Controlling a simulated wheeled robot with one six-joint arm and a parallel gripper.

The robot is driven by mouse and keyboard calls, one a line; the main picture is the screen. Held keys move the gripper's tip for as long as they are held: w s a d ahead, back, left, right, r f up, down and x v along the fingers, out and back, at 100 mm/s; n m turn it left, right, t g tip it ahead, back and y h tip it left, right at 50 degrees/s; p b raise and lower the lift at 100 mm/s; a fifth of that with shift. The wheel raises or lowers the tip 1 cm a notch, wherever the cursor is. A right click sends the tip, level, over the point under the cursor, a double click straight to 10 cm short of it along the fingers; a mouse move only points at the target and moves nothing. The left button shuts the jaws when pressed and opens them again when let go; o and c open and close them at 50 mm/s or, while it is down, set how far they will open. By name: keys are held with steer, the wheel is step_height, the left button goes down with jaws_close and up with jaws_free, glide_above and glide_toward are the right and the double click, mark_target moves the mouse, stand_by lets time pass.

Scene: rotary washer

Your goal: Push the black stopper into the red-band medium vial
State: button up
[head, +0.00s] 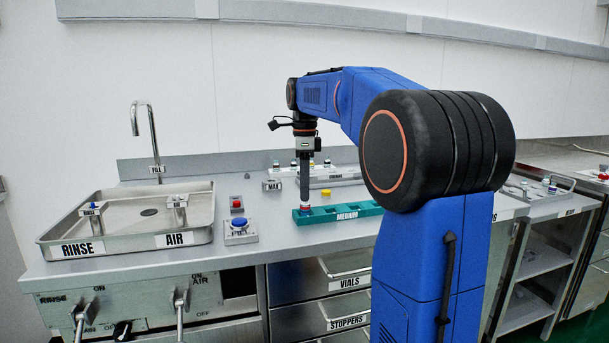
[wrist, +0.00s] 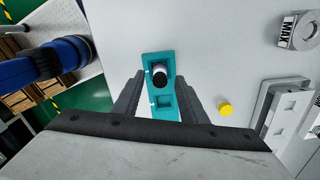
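The teal rack labelled MEDIUM (head: 345,213) lies on the bench, and it also shows in the wrist view (wrist: 164,113). A vial with a red band (head: 305,208) stands in its left end in the head view. In the wrist view a round black top, the black stopper (wrist: 159,73), shows at the vial with a pale rim beside it; how deep it sits I cannot tell. My gripper (wrist: 158,72) points down over this end of the rack. Its fingers are apart, one on each side of the vial, with gaps visible. In the head view my gripper (head: 304,200) looks narrow, side-on.
A yellow piece (head: 326,192) lies behind the rack. A MAX block (head: 272,185) and a grey rack with small vials (head: 335,175) are further back. A blue button box (head: 240,231) and the steel sink (head: 130,215) are to the left. Bench between button box and rack is clear.

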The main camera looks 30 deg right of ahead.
step_height(320, 180, up, 17)
stand_by(0.5)
steer(key=shift+r, duration=0.1)
steer(key=s+a+f+n+t, duration=0.1)
steer(key=s+a+f+n, duration=0.4)
steer(key=s+f+n, duration=0.3)
steer(key=s+a+f+n+t, duration=0.2)
steer(key=s+a+f+n, duration=0.3)
steer(key=s+f+n, duration=0.3)
steer(key=s+a+f+n+t, duration=0.1)
steer(key=s+a+f+n, duration=0.4)
steer(key=s+f, duration=0.9)
step_height(320, 180, down, 8)
steer(key=n, duration=0.3)
steer(key=shift+s+a+t, duration=0.15)
steer(key=shift+a+t, duration=0.15)
steer(key=shift+t, duration=0.1)
